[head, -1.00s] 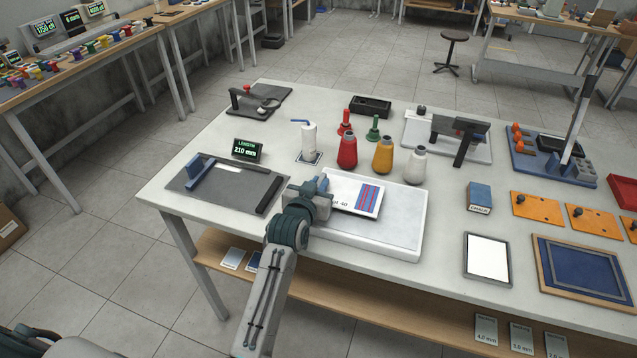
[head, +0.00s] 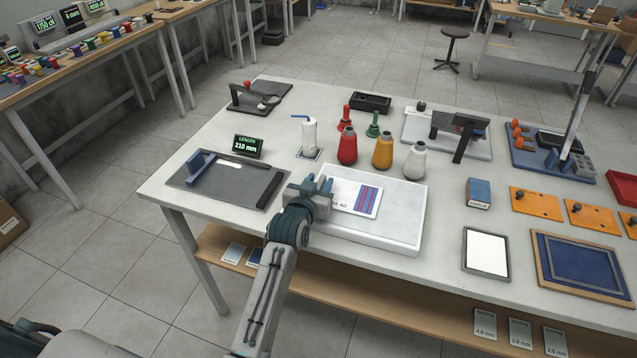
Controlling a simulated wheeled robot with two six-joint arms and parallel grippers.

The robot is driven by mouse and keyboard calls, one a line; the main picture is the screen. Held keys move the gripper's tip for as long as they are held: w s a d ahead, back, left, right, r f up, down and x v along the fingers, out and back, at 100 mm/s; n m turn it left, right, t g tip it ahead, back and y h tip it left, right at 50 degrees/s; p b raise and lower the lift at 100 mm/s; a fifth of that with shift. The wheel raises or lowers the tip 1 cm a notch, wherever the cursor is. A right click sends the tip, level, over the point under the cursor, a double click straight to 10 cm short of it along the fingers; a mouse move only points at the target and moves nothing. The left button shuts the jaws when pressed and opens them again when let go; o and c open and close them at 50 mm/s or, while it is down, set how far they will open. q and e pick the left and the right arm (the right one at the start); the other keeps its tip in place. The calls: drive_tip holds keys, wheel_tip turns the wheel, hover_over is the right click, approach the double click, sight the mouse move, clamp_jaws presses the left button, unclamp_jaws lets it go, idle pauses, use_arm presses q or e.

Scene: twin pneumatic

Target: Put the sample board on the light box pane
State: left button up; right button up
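The sample board (head: 365,199), a white card with red and blue stripes, lies over the left rear part of a low white box (head: 405,222) in the head view. This box looks like the light box, its pale top the pane. The board looks flat on it, though contact at its left end is hidden by my gripper. My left gripper (head: 318,184) is at the board's left end. Its two fingertips show apart, with a gap between them, so it looks open. My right gripper is out of view.
A dark grey mat (head: 215,195) with a blue block and black bar lies left. Red (head: 347,150), yellow (head: 383,154) and white (head: 415,162) bottles stand behind the box. A grey-framed white panel (head: 487,254) and blue box (head: 479,193) are right.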

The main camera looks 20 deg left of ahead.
use_arm(q)
drive_tip(key=shift+s+f, duration=0.15)
drive_tip(key=shift+f, duration=0.45)
drive_tip(key=shift+r, duration=0.45)
drive_tip(key=s+r, duration=0.1)
drive_tip(key=s, duration=0.2)
drive_tip(key=s+b, duration=0.1)
drive_tip(key=s, duration=0.3)
drive_tip(key=s+r+b, duration=0.1)
drive_tip(key=s, duration=0.2)
drive_tip(key=shift+s+a+r, duration=0.2)
drive_tip(key=shift+s+r, duration=0.05)
drive_tip(key=shift+r, duration=0.1)
drive_tip(key=shift+s+r, duration=0.15)
drive_tip(key=shift+s, duration=0.2)
